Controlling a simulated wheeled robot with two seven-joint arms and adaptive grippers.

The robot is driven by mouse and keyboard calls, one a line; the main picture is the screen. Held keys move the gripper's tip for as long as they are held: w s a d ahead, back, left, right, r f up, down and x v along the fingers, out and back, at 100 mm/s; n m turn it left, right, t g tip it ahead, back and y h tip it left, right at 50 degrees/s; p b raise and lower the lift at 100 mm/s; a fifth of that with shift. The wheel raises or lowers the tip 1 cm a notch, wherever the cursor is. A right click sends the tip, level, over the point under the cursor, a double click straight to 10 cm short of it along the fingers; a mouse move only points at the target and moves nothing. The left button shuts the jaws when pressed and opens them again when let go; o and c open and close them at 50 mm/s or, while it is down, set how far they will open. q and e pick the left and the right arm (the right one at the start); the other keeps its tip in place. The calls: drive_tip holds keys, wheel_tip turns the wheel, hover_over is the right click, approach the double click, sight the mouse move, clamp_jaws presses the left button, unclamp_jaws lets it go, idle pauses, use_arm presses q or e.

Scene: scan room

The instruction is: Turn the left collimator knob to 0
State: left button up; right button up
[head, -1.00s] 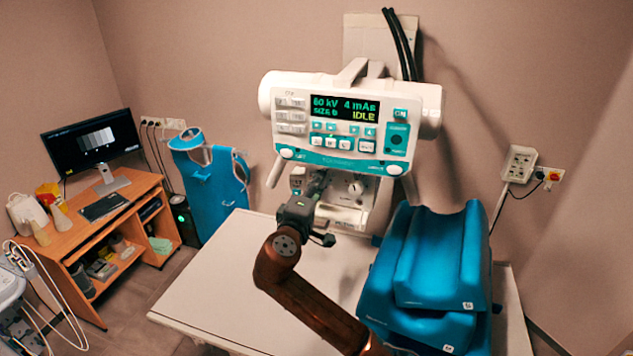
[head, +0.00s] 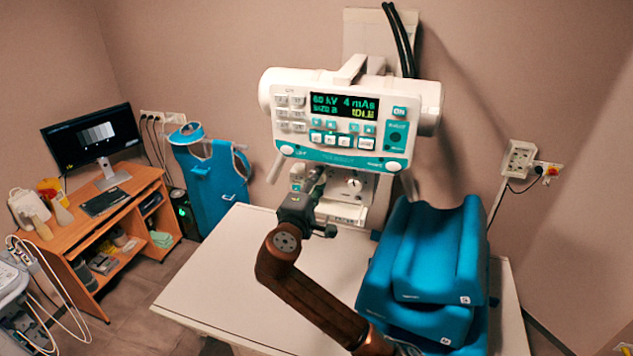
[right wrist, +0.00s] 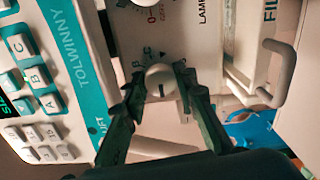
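The collimator (head: 345,210) hangs below the control head. Its right-hand knob (head: 354,184) is white with a dark mark. My right gripper (head: 316,182) is at the collimator's left side and hides the left knob in the head view. In the right wrist view the round white left knob (right wrist: 160,81) has a dark pointer line and lies between the two dark fingertips of the right gripper (right wrist: 160,87). The fingers stand close on both sides of it; I cannot tell whether both touch. Printed marks, including a red 0 (right wrist: 153,15), show beyond the knob. My left gripper is out of view.
The control head (head: 345,125) with its display and buttons is just above the gripper. A white table (head: 235,270) lies below, with blue cushions (head: 425,265) stacked at its right. A wooden desk (head: 95,235) with a monitor stands far left.

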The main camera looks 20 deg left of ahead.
drive_tip(key=o, duration=0.5)
drive_tip(key=s, duration=1.2)
drive_tip(key=shift+a, duration=0.2)
